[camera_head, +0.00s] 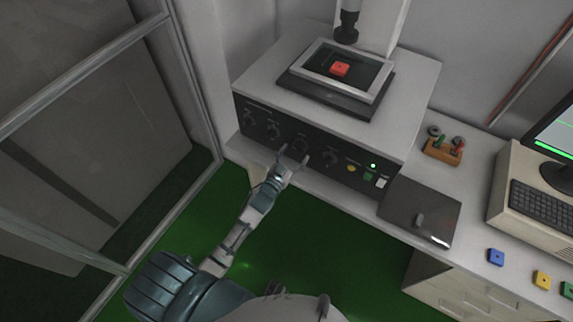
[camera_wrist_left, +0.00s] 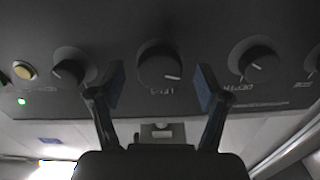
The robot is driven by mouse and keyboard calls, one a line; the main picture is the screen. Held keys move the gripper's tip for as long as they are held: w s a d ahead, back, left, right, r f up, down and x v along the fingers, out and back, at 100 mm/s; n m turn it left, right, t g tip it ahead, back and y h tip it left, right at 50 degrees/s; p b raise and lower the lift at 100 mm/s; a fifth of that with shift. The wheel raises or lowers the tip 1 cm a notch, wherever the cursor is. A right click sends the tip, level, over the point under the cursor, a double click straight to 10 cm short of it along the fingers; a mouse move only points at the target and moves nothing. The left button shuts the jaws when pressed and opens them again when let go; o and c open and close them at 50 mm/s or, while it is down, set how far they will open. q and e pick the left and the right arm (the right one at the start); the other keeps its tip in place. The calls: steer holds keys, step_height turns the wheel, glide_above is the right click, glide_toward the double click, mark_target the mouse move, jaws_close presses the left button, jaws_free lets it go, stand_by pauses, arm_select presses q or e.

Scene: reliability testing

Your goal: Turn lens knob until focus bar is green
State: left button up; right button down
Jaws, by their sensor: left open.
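A row of dark round knobs sits on the black front panel of the grey machine. The knob in front of my left gripper (camera_head: 294,157) also shows in the left wrist view as the middle knob (camera_wrist_left: 159,66), with a pale pointer mark and a label too blurred to read surely. My left gripper is open, its two fingers (camera_wrist_left: 160,92) to either side of this knob with visible gaps. A monitor (camera_head: 555,130) at the right edge shows a bright green strip (camera_head: 553,150) low on its screen, which is partly cut off. My right gripper is not in view.
A red block (camera_head: 341,69) lies in the framed tray on top of the machine. Neighbouring knobs (camera_wrist_left: 70,68) (camera_wrist_left: 257,64) are close beside the fingers. A yellow button (camera_head: 351,169), a dark box (camera_head: 420,212), a keyboard (camera_head: 542,202) and coloured blocks are to the right.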

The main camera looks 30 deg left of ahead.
arm_select(q)
steer(key=s, duration=1)
steer(key=shift+s+a, duration=0.25)
steer(key=shift+a, duration=0.15)
stand_by(1.0)
steer(key=s+f+g, duration=0.4)
steer(key=f, duration=1)
steer(key=s+f+g, duration=0.4)
steer(key=f, duration=1)
steer(key=s+d+f+g, duration=0.1)
steer(key=s+f+g, duration=0.3)
steer(key=s+f, duration=0.6)
steer(key=s+d+f+g+y, duration=0.1)
steer(key=s+f+g, duration=0.3)
steer(key=s+f, duration=0.5)
steer(key=s+d, duration=0.1)
steer(key=s, duration=0.4)
steer(key=shift+s+f+g, duration=0.3)
steer(key=shift+f, duration=0.05)
